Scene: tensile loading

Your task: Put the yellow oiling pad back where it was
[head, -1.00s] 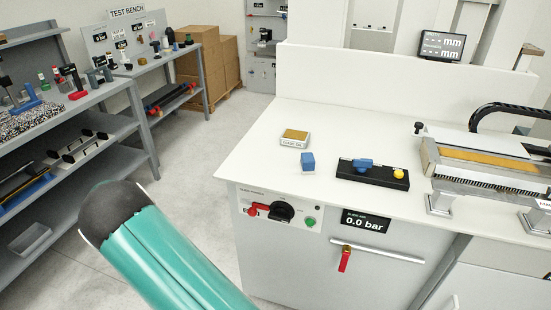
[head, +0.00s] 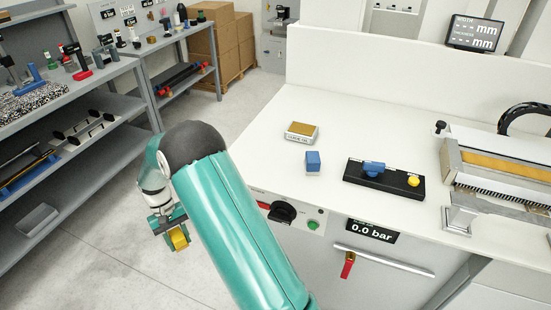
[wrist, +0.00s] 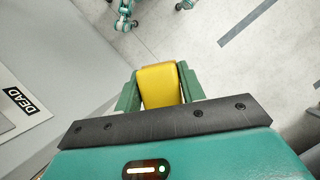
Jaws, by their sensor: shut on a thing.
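The yellow oiling pad (wrist: 160,86) is held between the green fingers of my gripper (wrist: 160,90) in the wrist view. In the head view the pad (head: 180,239) shows at the end of my arm, in my gripper (head: 176,236). My gripper is shut on it, over the floor to the left of the white bench. A small box with a yellowish-brown top (head: 301,132) and a white label lies on the bench top. A blue block (head: 313,161) stands in front of it.
The white bench (head: 255,150) is on the right. A black block (head: 384,180) with a blue part and a yellow knob lies on it, left of a machine with a yellow strip (head: 510,165). Grey shelves (head: 95,165) stand at the left. Open floor lies between them.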

